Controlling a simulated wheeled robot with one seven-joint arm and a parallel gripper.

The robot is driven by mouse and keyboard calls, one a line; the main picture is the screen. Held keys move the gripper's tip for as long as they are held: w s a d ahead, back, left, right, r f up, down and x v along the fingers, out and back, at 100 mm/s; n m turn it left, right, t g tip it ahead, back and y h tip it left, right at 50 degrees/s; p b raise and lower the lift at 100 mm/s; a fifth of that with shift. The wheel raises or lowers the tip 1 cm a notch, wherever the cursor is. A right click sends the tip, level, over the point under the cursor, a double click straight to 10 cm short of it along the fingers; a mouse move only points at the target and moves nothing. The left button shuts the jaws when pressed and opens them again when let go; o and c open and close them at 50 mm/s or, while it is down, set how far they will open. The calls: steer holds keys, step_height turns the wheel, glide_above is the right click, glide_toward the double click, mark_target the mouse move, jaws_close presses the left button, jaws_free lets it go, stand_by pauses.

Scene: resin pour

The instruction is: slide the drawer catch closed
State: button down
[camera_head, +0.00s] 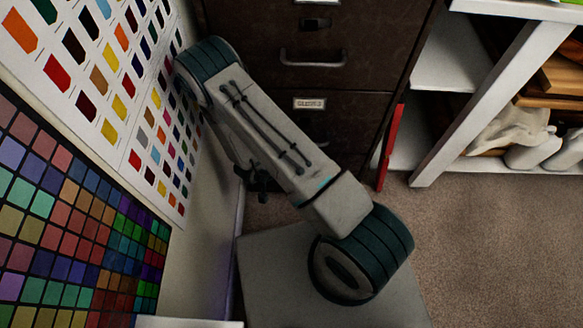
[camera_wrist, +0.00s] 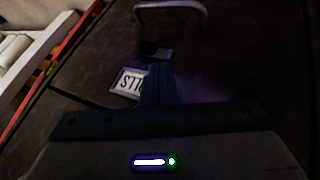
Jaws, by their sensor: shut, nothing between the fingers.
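A dark brown drawer cabinet (camera_head: 375,65) stands at the back in the head view. A small dark catch (camera_head: 315,24) sits above a grey bar handle (camera_head: 282,54) on its upper drawer. In the wrist view my gripper (camera_wrist: 158,72) is shut and empty, its fingers close to a drawer front and partly covering a white label (camera_wrist: 126,84). A small dark fitting that looks like a catch (camera_wrist: 154,52) lies just beyond the fingertips, with a bar handle (camera_wrist: 172,5) further up. I cannot tell whether the fingers touch it or which way it is slid.
A colour-swatch wall (camera_head: 95,165) stands close on the left. On the right, white shelving (camera_head: 470,103) holds cloth and wood pieces, with a red upright object (camera_head: 389,147) beside the cabinet. Carpet (camera_head: 490,240) is clear at lower right.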

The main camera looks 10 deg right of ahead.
steer(key=shift+p+v, duration=0.8)
steer(key=shift+v, duration=0.5)
